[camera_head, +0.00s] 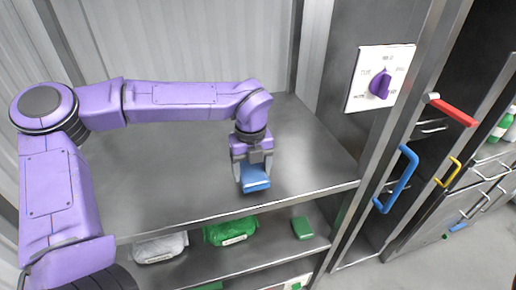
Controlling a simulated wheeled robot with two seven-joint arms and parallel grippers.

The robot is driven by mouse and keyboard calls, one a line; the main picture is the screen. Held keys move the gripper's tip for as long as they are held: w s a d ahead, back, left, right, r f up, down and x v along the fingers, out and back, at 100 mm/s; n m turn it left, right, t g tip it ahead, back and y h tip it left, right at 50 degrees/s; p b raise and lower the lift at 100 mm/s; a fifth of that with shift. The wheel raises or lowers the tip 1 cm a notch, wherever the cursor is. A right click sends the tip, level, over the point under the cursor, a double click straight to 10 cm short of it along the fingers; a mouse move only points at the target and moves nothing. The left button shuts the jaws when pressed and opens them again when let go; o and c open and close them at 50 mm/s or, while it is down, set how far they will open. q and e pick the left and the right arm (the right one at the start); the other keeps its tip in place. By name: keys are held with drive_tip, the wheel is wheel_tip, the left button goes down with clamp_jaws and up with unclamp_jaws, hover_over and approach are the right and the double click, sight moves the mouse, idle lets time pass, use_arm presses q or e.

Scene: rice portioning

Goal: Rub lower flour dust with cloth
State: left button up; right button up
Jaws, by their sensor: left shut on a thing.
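My left gripper (252,168) is shut on a blue cloth (256,185), which looks like a thick folded pad. It points down and holds the cloth at the top of the grey metal shelf unit (180,180), near the front edge. The cloth looks to be on or just above the surface; I cannot tell which. I cannot make out any flour dust on the surface. My right gripper is not in view.
A lower shelf holds a white bag (160,248), a green bag (231,230) and a small green box (302,228). A metal post and a panel with a purple knob (380,84) stand at the right. Cabinets with a blue handle (398,180) and a red handle (452,110) are beyond.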

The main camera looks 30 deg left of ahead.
use_arm(q)
drive_tip(key=r, duration=0.1)
drive_tip(key=r+p, duration=0.1)
drive_tip(key=r, duration=0.1)
drive_tip(key=shift+w+d+p, duration=0.2)
drive_tip(key=shift+d+p, duration=0.05)
drive_tip(key=shift+p, duration=0.15)
drive_tip(key=shift+s+a+r+p, duration=0.1)
drive_tip(key=shift+r+p, duration=0.75)
drive_tip(key=shift+r, duration=0.2)
